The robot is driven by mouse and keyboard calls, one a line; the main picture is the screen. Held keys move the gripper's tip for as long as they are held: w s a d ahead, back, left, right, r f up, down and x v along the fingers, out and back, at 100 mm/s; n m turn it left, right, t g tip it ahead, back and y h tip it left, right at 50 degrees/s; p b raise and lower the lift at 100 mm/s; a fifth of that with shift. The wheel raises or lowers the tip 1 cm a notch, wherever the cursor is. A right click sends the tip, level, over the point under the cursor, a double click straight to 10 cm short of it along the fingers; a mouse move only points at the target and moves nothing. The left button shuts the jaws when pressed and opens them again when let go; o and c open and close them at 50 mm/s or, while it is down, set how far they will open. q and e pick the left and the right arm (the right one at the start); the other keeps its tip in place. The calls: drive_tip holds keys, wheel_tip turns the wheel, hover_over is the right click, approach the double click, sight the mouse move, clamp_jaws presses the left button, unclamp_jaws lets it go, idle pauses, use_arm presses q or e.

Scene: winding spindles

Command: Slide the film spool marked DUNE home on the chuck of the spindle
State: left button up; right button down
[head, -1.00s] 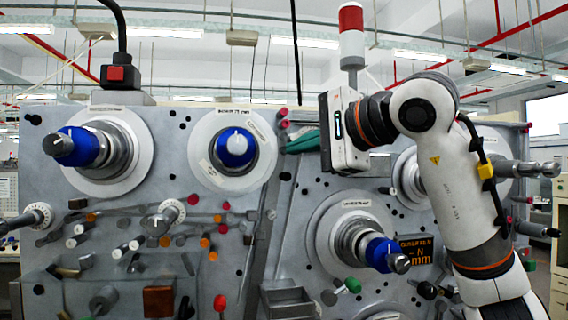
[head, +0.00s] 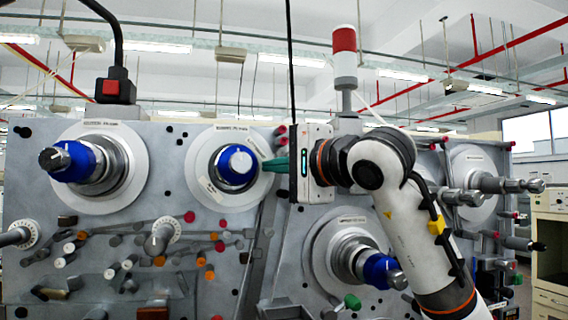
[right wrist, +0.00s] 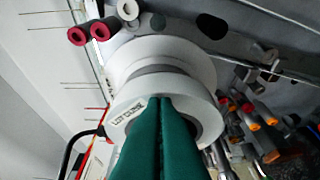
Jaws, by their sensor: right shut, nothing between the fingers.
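The white film spool (head: 207,188) sits around the blue-capped chuck (head: 236,165) of the upper middle spindle. A small label strip is on its face. In the right wrist view the spool (right wrist: 172,68) shows two white flanges, and its label reads LOT DUNE. My right gripper (head: 266,164) has green fingers pointing left, at the right rim of the spool. In the right wrist view the shut, empty fingers (right wrist: 160,100) overlap the front flange and hide much of the hub. I cannot tell whether they touch it, or how deep the spool sits. My left gripper is not in view.
Another blue-capped spindle (head: 85,163) stands at the upper left, and one (head: 370,265) at the lower middle. Rollers and pegs (head: 160,237) project from the panel below the spool. A red-and-white signal lamp (head: 344,55) stands above the panel behind my right gripper.

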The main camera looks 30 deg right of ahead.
drive_tip(key=shift+d, duration=0.15)
drive_tip(key=shift+w, duration=0.4)
drive_tip(key=shift+w+d+r+p, duration=0.1)
drive_tip(key=shift+d+r+p, duration=0.1)
drive_tip(key=shift+p, duration=0.15)
idle(0.8)
drive_tip(key=shift+a+f, duration=0.1)
drive_tip(key=shift+f, duration=0.05)
drive_tip(key=shift+s+a+b, duration=0.25)
drive_tip(key=shift+s, duration=0.5)
drive_tip(key=shift+s+a+b, duration=0.2)
drive_tip(key=shift+s, duration=0.55)
